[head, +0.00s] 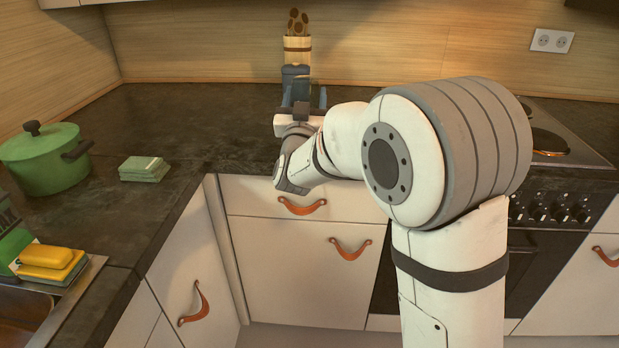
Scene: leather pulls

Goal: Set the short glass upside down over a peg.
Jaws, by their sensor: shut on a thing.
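My gripper (303,98) is over the back counter, seen from behind and pointing away from me. It is shut on a blue-grey, see-through thing (295,73), which looks like the short glass. My gripper hides its lower part, so I cannot tell which way up it is or how far it is above the counter. I cannot make out a peg. A dark rack-like thing (6,212) is cut off at the left edge, and I cannot tell whether it has pegs.
A pale holder with brown-spotted utensils (297,46) stands behind my gripper. Yellow sponges (48,259) lie by the sink (25,318). The hob (575,135) is at right.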

